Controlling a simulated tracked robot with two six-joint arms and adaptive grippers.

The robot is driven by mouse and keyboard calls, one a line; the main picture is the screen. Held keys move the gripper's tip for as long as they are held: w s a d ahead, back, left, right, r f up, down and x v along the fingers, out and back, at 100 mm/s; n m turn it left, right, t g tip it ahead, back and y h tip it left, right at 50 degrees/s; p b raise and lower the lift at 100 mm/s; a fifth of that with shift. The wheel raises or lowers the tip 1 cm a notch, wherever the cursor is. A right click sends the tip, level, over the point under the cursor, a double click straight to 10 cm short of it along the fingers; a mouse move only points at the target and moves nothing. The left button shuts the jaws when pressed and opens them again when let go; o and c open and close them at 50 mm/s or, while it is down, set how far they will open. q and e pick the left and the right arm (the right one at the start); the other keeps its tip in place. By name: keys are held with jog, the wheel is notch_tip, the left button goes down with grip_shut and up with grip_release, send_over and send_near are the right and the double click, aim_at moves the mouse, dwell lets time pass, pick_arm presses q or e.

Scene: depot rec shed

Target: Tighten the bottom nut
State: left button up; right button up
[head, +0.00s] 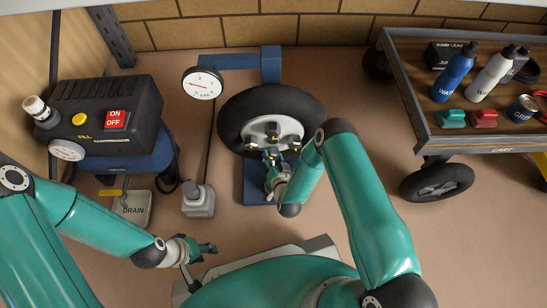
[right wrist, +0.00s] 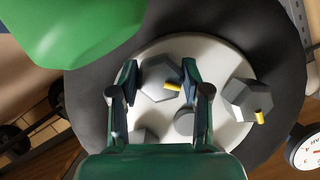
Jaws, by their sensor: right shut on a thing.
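The wheel is a black tire (head: 233,115) with a pale hub (head: 262,125), facing me at the back centre. Several dark hex nuts sit on the hub, some with yellow marks. My right gripper (head: 270,157) is at the lower part of the hub. In the right wrist view my right gripper (right wrist: 160,75) has its fingers on both sides of a grey nut (right wrist: 155,80) with a yellow mark; its fingers partly hide it. Another nut (right wrist: 247,98) with a yellow mark is to the right, apart from the fingers. My left gripper (head: 203,249) is low, away from the wheel; its finger gap is unclear.
A round gauge (head: 203,83) hangs left of the wheel. A grey box (head: 198,200) is on the floor. A cart (head: 415,105) with bottles stands at right.

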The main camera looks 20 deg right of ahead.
jog(key=m+y, duration=0.1)
jog(key=m, duration=0.1)
jog(key=m+t+y+b, duration=0.1)
jog(key=m, duration=0.1)
jog(key=shift+d+f+t, duration=0.1)
jog(key=shift+f+t, duration=0.05)
jog(key=shift+t, duration=0.15)
jog(key=shift+m+t+y, duration=0.3)
jog(key=shift+m+t, duration=0.3)
jog(key=shift+m, duration=0.9)
jog(key=shift+d, duration=0.15)
jog(key=o, duration=1.1)
jog(key=shift+o, duration=0.2)
